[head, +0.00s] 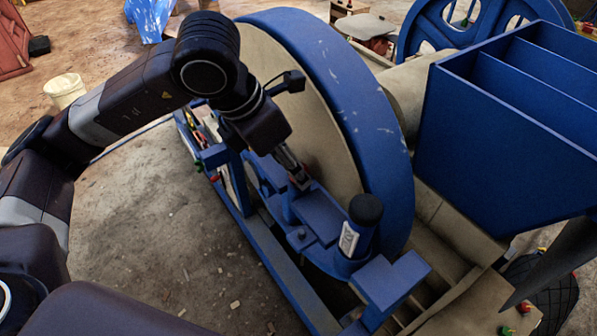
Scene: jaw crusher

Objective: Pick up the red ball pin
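My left arm comes in from the left and reaches over the blue machine frame. My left gripper (297,176) points down beside the big blue-rimmed wheel, low over the frame. Its fingers look close together, but their gap is too small to make out. A faint reddish spot shows at the fingertips; I cannot tell if it is the red ball pin. A small red spot (214,178) shows on the frame's left side, near a green one. Another small red piece (525,307) lies at the lower right beside green ones. My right gripper is not in view.
The large wheel (375,130) stands close to the right of my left gripper. A black-capped blue post (364,226) rises in front of it. A blue hopper (500,145) fills the right. A white bucket (64,90) stands on the open floor at left.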

